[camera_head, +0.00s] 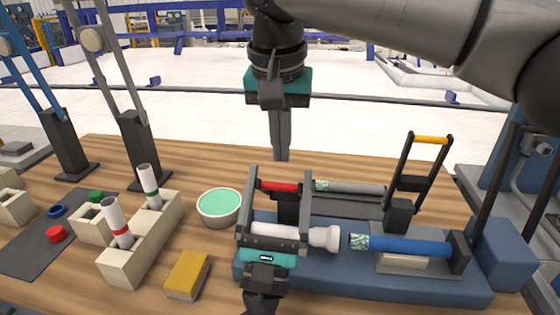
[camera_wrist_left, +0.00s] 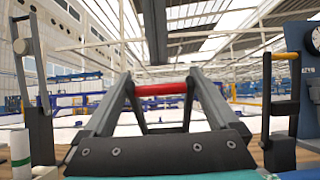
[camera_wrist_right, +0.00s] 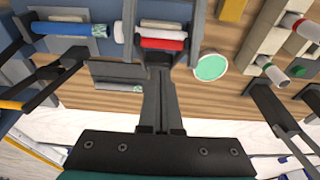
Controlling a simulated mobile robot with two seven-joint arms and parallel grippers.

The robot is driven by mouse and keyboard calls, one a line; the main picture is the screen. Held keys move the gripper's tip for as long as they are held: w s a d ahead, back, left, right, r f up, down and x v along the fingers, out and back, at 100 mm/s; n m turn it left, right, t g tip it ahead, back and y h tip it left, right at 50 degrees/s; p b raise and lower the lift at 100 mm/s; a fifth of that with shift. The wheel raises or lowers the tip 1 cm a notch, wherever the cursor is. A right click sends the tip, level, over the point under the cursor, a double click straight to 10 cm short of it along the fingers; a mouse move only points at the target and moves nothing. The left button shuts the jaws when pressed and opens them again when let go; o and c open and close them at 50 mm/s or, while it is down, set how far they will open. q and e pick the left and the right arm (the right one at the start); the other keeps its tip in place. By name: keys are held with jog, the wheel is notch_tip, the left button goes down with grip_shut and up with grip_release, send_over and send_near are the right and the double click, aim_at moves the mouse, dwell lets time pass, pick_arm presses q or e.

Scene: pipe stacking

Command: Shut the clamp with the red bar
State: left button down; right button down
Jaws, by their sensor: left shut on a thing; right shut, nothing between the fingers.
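The red bar (camera_head: 285,186) lies across, above a black block (camera_head: 287,207) on the blue fixture (camera_head: 330,282). My left gripper (camera_head: 279,177) reaches in from the front with a finger at each end of the bar and is shut on it. In the left wrist view the red bar (camera_wrist_left: 162,87) spans between the two fingers. My right gripper (camera_head: 281,158) hangs down behind the bar, shut and empty. In the right wrist view its fingertips (camera_wrist_right: 159,68) point towards the red bar (camera_wrist_right: 163,44). The left gripper hides part of the clamp.
A white pipe (camera_head: 323,238) and a blue pipe (camera_head: 415,246) lie in line on the fixture. A grey pipe (camera_head: 355,188) lies behind. A clamp with a yellow bar (camera_head: 431,140) stands upright at right. A green-topped bowl (camera_head: 219,206), yellow block (camera_head: 187,275) and pipe holder (camera_head: 125,265) are at left.

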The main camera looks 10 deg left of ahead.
pick_arm(q)
jog(key=shift+w+f, duration=0.1)
jog(key=shift+f, duration=0.2)
pick_arm(e)
jog(key=shift+s+f, duration=0.75)
jog(key=shift+f, duration=0.35)
